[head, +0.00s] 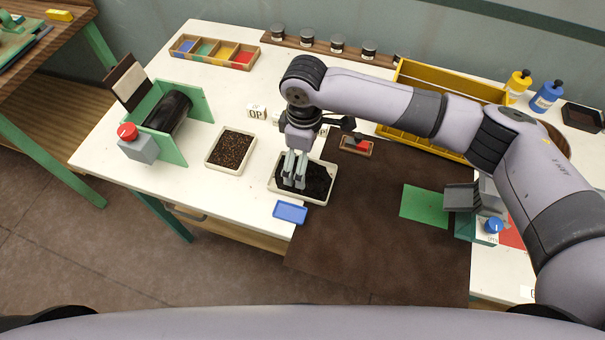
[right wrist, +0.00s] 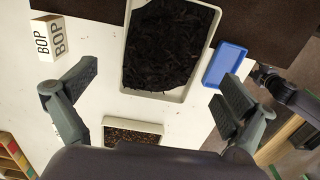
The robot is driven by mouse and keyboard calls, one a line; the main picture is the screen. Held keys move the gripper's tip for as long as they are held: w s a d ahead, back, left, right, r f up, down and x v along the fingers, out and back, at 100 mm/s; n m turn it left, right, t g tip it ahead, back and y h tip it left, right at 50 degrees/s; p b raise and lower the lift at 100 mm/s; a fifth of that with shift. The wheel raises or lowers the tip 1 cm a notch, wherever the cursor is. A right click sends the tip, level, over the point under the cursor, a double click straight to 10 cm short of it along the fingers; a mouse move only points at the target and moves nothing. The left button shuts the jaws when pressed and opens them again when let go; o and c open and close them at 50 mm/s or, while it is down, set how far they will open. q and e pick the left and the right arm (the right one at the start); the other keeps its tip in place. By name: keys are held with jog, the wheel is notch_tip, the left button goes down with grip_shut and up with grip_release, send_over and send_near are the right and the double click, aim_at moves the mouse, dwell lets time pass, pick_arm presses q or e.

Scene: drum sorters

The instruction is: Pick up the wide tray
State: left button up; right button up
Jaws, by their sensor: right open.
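A wide, pale-rimmed tray (head: 328,190) filled with black shreds stands on the white table near its front edge, beside the brown mat. In the right wrist view its rim (right wrist: 186,85) and contents show between my fingers. My right gripper (head: 294,180) is open and points down over this tray; in the right wrist view its two fingers (right wrist: 155,95) are spread apart and hold nothing. I cannot tell whether the fingertips touch the shreds. A smaller pale tray (head: 213,159) of brown granules lies to the left. My left gripper does not show in the head view.
A small blue tray (head: 290,213) lies close to the front edge. A block with letters (head: 256,112) stands behind. A green stand with a black drum (head: 168,112) is at left, a yellow crate (head: 440,77) at the back right. The brown mat (head: 370,230) is mostly bare.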

jog(key=shift+f, duration=0.25)
jog(key=shift+s+f, duration=0.1)
jog(key=shift+f, duration=0.1)
notch_tip(320, 180, down, 5)
jog(key=shift+s+a+p, duration=0.1)
jog(key=shift+a+p, duration=0.05)
jog(key=shift+p, duration=0.7)
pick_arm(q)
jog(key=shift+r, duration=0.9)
pick_arm(e)
jog(key=shift+c, duration=0.4)
jog(key=c, duration=0.9)
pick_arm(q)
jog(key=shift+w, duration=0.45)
pick_arm(e)
jog(key=shift+o, duration=0.2)
jog(key=shift+r, duration=0.15)
